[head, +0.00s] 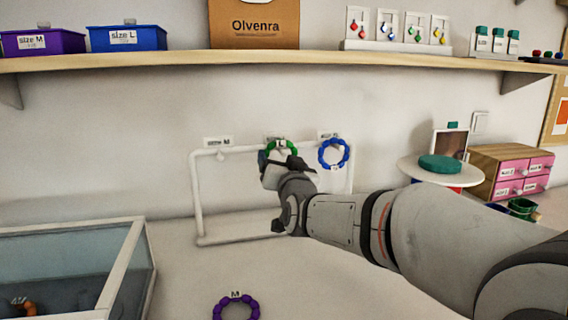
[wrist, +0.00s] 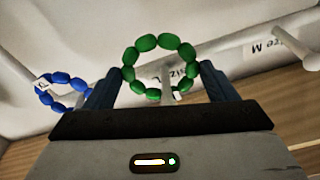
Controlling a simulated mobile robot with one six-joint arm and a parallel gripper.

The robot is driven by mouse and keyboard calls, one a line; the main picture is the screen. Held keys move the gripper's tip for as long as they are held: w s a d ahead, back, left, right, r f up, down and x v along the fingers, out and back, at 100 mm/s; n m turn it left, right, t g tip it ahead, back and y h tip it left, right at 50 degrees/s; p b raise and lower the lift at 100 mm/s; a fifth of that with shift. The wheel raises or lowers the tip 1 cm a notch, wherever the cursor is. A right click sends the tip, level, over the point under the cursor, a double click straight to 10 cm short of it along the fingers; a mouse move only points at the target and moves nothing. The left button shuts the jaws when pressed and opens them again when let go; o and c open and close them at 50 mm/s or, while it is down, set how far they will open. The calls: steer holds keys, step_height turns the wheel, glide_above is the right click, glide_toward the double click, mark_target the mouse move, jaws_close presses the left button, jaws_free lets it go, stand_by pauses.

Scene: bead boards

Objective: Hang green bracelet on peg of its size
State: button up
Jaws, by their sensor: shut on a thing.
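The green bracelet (head: 291,147) is a ring of beads with a tag reading L, in front of the white rack. My gripper (head: 279,157) is shut on it. In the wrist view the green bracelet (wrist: 146,43) stands above and between the two fingers. A pale peg (wrist: 168,77) shows inside the ring's opening, with a partly hidden "size" label behind. I cannot tell whether the peg tip passes through the ring. The left peg (head: 221,156), under a label reading size M (head: 218,142), is empty. My gripper hides much of the middle peg's area.
A blue bracelet (head: 323,153) hangs at the rack's right peg, close beside my gripper. A purple bracelet tagged M (head: 218,309) lies on the table. A glass-topped case (head: 138,262) stands at left. A shelf (head: 180,60) runs above; a round stand (head: 408,168) is at right.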

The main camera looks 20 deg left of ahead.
stand_by(0.3)
steer(key=o, duration=1)
steer(key=shift+c, duration=0.2)
steer(key=s+d+f+g+h+p, duration=0.35)
steer(key=s+d+p, duration=0.2)
steer(key=d, duration=0.65)
steer(key=s+d+f+g+h+p, duration=0.4)
steer(key=s+d, duration=0.3)
steer(key=d, duration=0.6)
steer(key=s+d+f+m+g+h+p, duration=0.1)
steer(key=s+d+g+p, duration=0.2)
steer(key=s+d, duration=0.2)
steer(key=s+d+m+g+h+p, duration=0.1)
steer(key=s+d+g+p, duration=0.2)
steer(key=s+d, duration=0.3)
steer(key=s, duration=0.5)
steer(key=shift+d+f+g, duration=0.25)
steer(key=shift+f+g, duration=0.1)
